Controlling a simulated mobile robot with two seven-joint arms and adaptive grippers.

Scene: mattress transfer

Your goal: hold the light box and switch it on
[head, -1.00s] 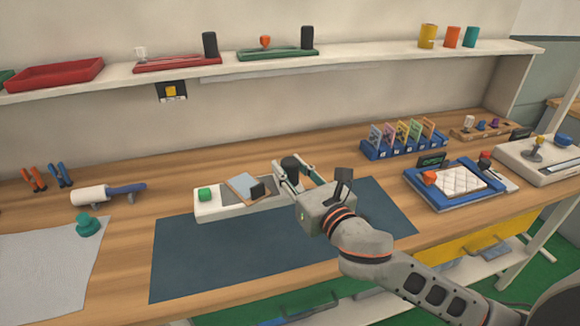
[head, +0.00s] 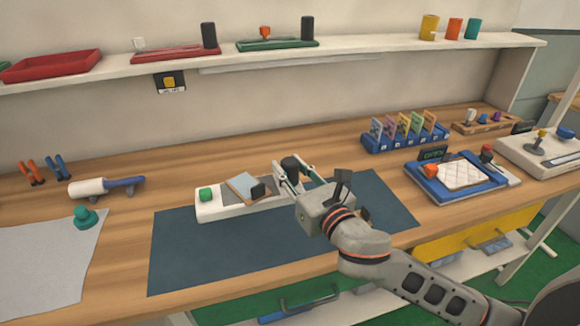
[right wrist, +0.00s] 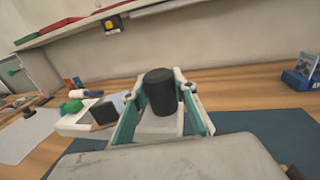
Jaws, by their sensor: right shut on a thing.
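The light box is, as far as I can tell, the long white box (head: 238,208) lying at the back edge of the dark blue mat. It has a green button (head: 205,194) at its left end, a tilted blue-grey plate (head: 245,186) and a small black block (head: 258,190). A black upright cylinder (head: 292,167) stands at its right end. My right gripper (head: 296,176) is shut on the black cylinder; in the right wrist view the cylinder (right wrist: 161,92) stands between the teal-padded fingers. The gripper hides part of the box's right end. My left gripper is not in view.
The dark mat (head: 240,245) is bare in front of the box. A white roller with a blue handle (head: 105,187) and a green knob (head: 85,216) lie to the left. A blue card rack (head: 400,138) and a blue tray (head: 430,183) stand to the right. A shelf (head: 370,52) runs above.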

